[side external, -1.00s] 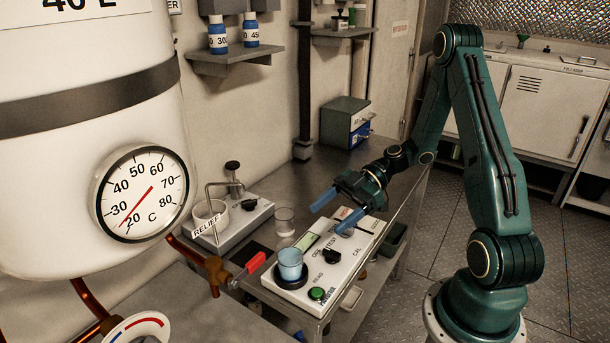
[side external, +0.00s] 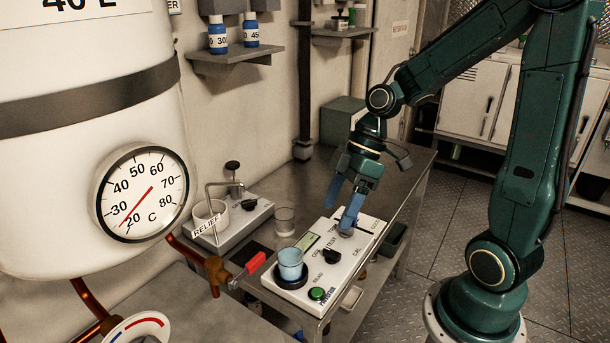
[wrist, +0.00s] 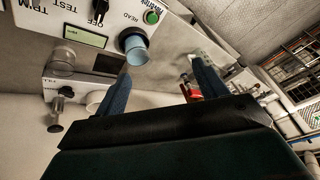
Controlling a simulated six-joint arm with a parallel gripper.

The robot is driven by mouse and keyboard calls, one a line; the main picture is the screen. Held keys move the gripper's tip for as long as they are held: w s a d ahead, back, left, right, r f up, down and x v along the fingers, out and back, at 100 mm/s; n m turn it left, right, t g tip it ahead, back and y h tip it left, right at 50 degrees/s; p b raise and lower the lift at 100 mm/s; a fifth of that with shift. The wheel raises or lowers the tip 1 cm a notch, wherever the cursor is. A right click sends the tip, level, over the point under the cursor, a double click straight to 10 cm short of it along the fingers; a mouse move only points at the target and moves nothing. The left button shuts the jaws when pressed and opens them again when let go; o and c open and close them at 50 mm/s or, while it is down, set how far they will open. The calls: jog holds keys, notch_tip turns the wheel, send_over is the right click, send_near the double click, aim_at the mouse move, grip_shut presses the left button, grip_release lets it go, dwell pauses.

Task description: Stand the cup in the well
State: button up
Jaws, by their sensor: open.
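The light blue cup (side external: 290,261) stands upright at the near left end of the white instrument. It sits at the dark round well (side external: 290,280), whose rim shows around its base; how deep it sits is hidden. In the wrist view, the cup (wrist: 137,53) and the dark well ring (wrist: 131,35) show beyond the fingers. My gripper (side external: 341,212) is open and empty, with its blue fingers pointing down above the far part of the instrument. It is apart from the cup. Both fingers also show in the wrist view (wrist: 160,74).
The white instrument (side external: 350,262) has a black knob (side external: 331,257) and green button (side external: 317,293). A clear beaker (side external: 284,221) stands behind it. A red-handled valve (side external: 247,270) juts in at the left. Bare metal bench (side external: 310,182) lies behind.

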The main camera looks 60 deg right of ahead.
jog(key=s+r+m+t+h, duration=0.3)
jog(key=s+r+m+h, duration=0.2)
jog(key=s+r+m, duration=0.4)
jog(key=shift+s+a+r+t, duration=0.15)
jog(key=shift+s+r+t, duration=0.25)
jog(key=shift+s+r, duration=0.2)
jog(key=shift+c, duration=0.4)
